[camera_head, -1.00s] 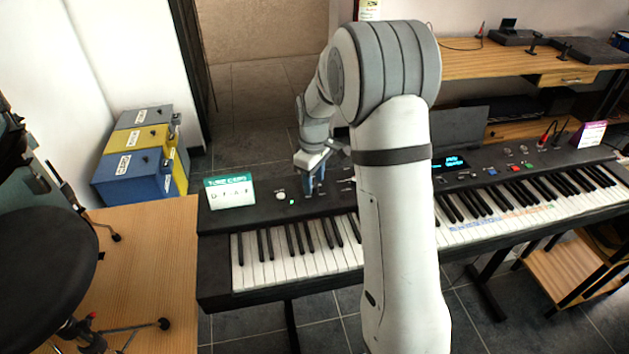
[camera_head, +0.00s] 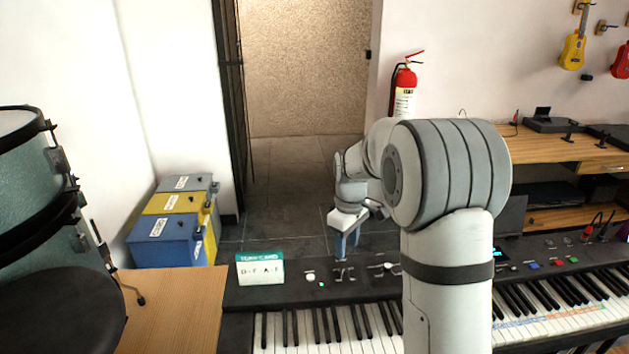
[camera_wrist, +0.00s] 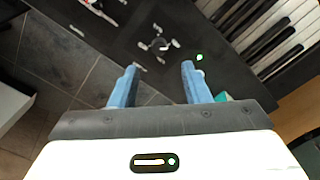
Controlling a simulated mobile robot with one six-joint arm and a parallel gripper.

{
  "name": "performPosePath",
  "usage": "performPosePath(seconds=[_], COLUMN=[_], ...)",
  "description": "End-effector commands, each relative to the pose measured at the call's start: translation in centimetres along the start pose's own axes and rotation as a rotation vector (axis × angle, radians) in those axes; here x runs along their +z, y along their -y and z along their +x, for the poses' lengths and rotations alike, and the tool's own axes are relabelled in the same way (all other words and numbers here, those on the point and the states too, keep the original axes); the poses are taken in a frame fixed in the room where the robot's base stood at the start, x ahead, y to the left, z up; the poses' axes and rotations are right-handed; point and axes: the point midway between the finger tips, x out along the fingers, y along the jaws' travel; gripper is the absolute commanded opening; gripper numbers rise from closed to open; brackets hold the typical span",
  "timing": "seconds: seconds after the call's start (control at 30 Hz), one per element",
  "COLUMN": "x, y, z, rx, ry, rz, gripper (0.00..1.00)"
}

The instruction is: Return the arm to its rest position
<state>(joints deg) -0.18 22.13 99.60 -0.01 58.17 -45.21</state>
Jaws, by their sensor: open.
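My gripper (camera_head: 345,245) hangs above the left part of the keyboard's control panel in the head view, with its blue fingers pointing down. In the wrist view my gripper (camera_wrist: 160,74) has its two blue fingers apart, with nothing between them. Below the fingers are the dark panel and a small knob (camera_wrist: 158,45). The gripper looks close above the panel; I cannot tell the exact gap. My arm stands in front of the keyboard (camera_head: 380,292) and hides part of its keys and panel.
A card (camera_head: 260,270) stands on the panel's left end. Coloured cases (camera_head: 172,228) sit on the floor at left, near a wooden table (camera_head: 178,305) and a drum (camera_head: 40,190). A fire extinguisher (camera_head: 404,92) hangs on the back wall. A wooden desk (camera_head: 560,150) stands behind at right.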

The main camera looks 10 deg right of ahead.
Motion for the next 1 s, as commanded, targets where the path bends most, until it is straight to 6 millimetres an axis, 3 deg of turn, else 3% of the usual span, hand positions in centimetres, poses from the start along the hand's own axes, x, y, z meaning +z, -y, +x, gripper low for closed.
performPosePath(seconds=[0.17,0.3,0.47,0.73,1.0], x=[2.4,6.0,10.4,17.0,19.6], y=[2.4,5.9,10.3,16.9,19.5], z=[-2.6,-5.1,-6.8,-6.7,-5.7], rx=[0.023,0.047,0.068,0.088,0.09], ry=[-0.025,-0.058,-0.101,-0.174,-0.207], rz=[0.096,0.239,0.41,0.669,0.783], gripper=[0.43,0.43,0.43,0.43,0.43])
